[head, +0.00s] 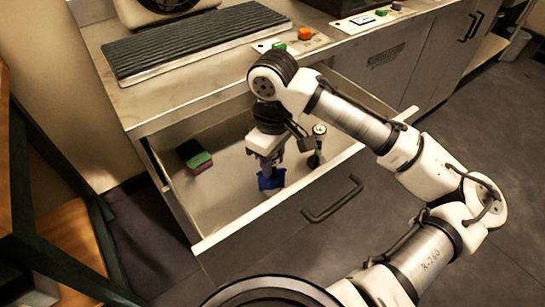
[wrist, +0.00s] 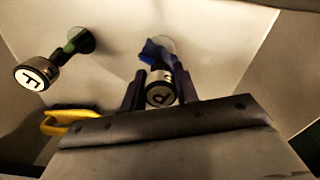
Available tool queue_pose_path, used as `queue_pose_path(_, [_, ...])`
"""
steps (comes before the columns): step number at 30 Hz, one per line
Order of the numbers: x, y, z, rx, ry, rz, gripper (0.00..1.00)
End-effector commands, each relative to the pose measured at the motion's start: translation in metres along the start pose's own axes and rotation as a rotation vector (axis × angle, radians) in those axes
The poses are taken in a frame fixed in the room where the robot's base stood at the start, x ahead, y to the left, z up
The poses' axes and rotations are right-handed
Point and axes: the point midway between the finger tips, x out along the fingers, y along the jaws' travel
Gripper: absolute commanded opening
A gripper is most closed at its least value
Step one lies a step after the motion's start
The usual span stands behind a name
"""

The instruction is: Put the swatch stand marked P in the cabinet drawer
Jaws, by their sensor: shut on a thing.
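The swatch stand marked P shows in the wrist view, its round lettered cap (wrist: 160,93) between my two fingers and its blue part (wrist: 157,51) beyond them. In the head view its blue part (head: 271,180) shows below my gripper (head: 265,160), inside the open cabinet drawer (head: 225,172). My gripper is shut on this stand and points down into the drawer. The blue part is close to the drawer floor; I cannot tell whether it touches. My fingers hide much of the stand in the head view.
Another stand with a round lettered cap (wrist: 36,75) and a green part (wrist: 78,41) is in the drawer; it also shows in the head view (head: 318,130). A green block (head: 196,156) lies at the drawer's left. A yellow thing (wrist: 70,121) shows in the wrist view.

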Motion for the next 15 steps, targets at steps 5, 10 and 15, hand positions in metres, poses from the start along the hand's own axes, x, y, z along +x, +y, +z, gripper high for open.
queue_pose_path(5, [0.0031, 0.0000, 0.0000, 0.000, 0.000, 0.000, 0.00])
queue_pose_path(10, [0.0056, 0.0000, 0.0000, 0.000, 0.000, 0.001, 0.00])
queue_pose_path(15, [0.0081, 0.0000, 0.0000, 0.000, 0.000, 0.000, 0.00])
